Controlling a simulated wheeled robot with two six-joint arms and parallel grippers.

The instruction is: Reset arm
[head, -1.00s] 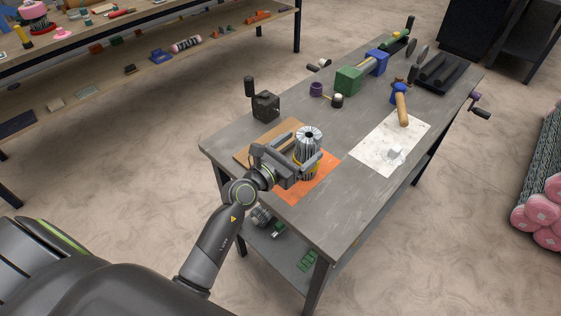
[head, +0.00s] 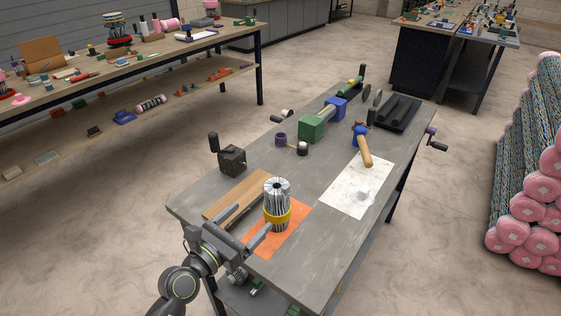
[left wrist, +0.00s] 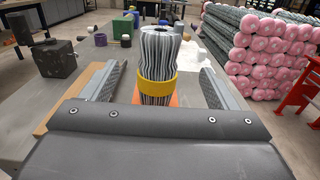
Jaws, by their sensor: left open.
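My left gripper (head: 246,224) is open at the near left corner of the grey workbench (head: 318,262). It is empty. A bundle of grey wires or rods (head: 277,191) with a yellow band (head: 276,217) stands upright on an orange mat (head: 252,240), just beyond the fingertips. In the left wrist view the bundle (left wrist: 158,52) stands ahead, between the lines of the two open fingers (left wrist: 161,88), with room on both sides. My right gripper is not in view.
A brown board (head: 235,197) and a dark block with a crank (head: 232,160) lie to the left. A hammer (head: 364,150) lies by a white sheet (head: 340,198). A green-and-blue device (head: 312,128) is farther back. Pink-ended rolls (head: 510,228) are stacked on the floor at right.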

